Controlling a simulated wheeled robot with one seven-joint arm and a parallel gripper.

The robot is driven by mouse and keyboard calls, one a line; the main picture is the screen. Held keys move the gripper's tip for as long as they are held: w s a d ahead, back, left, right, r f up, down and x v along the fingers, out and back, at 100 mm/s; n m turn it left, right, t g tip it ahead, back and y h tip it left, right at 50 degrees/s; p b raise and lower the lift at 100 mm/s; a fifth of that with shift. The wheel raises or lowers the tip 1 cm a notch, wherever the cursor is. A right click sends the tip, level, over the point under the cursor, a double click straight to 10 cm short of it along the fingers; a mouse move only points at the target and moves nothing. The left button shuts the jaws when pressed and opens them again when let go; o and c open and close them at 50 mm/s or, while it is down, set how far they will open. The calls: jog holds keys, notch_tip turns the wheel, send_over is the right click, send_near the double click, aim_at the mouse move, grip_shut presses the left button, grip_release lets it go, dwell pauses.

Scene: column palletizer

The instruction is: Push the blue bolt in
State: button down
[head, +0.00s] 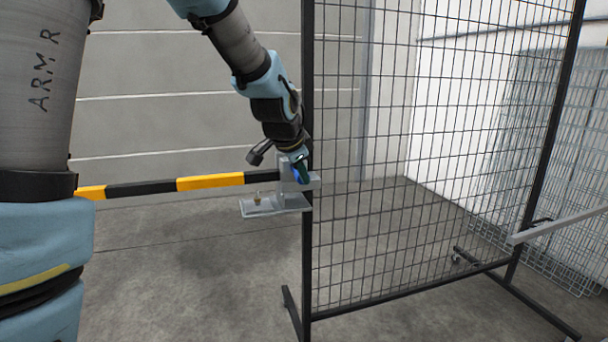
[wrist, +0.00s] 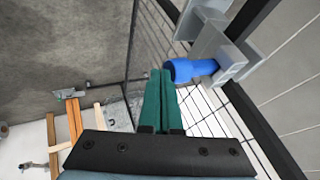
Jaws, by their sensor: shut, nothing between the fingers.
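The blue bolt (wrist: 192,70) shows in the wrist view as a thick, rounded blue piece sticking out of a grey metal bracket (wrist: 235,62). In the head view the blue bolt (head: 297,174) is a small blue patch, partly hidden by my gripper, at the bracket (head: 312,181) on the fence post. My gripper (wrist: 160,72) has green fingers pressed together with nothing between them. In the wrist view the fingertips lie right beside the bolt's free end; I cannot tell whether they touch. In the head view my gripper (head: 306,178) is at the bracket.
A black mesh fence panel (head: 420,150) on a wheeled foot stands right of the bracket. A yellow and black striped bar (head: 210,183) runs left from it. The floor in front is clear.

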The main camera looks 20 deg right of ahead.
jog(key=shift+w+d+r+p, duration=0.15)
jog(key=shift+w+p, duration=0.1)
jog(key=shift+w, duration=1.05)
jog(key=shift+w+d+f+p, duration=0.15)
jog(key=shift+w+p, duration=0.1)
jog(key=shift+w, duration=1)
jog(key=shift+r, duration=0.1)
